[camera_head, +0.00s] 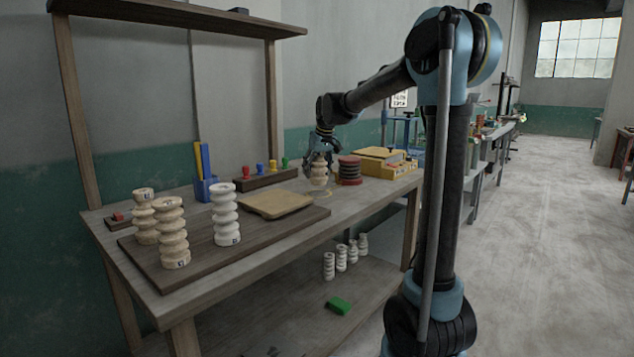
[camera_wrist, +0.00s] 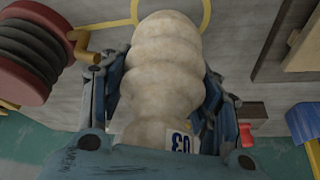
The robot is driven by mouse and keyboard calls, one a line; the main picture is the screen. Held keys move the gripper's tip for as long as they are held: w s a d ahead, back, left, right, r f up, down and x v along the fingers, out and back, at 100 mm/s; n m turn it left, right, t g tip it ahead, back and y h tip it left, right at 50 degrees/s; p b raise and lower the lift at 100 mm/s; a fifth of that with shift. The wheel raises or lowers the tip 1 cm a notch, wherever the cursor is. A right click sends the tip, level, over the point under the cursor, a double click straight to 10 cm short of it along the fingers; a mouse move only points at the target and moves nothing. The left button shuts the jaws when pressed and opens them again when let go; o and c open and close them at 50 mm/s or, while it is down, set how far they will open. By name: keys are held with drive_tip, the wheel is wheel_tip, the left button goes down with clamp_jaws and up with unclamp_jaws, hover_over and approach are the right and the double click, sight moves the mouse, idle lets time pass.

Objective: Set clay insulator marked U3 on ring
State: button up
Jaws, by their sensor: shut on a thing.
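My gripper (camera_head: 319,157) is shut on a cream, ribbed clay insulator (camera_head: 319,173) near the right part of the workbench. In the wrist view, the insulator (camera_wrist: 163,75) stands between the blue fingers of my gripper (camera_wrist: 160,95), and its label (camera_wrist: 180,143) appears to read U3, upside down. A thin yellow ring (camera_head: 326,194) is marked on the bench at the insulator's lower end. The ring (camera_wrist: 207,14) also shows in the wrist view, partly hidden behind the insulator. I cannot tell whether the insulator touches the bench.
A red-and-dark ribbed stack (camera_head: 349,171) stands close right of the held insulator. Yellow boxes (camera_head: 385,163) lie beyond it. A dark rack with coloured stamps (camera_head: 265,178) is to the left. Other insulators (camera_head: 172,233) stand on a brown board (camera_head: 270,237) at the front left.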

sight(317, 178)
drive_tip(key=shift+f, duration=1.9)
drive_tip(key=o, duration=1.2)
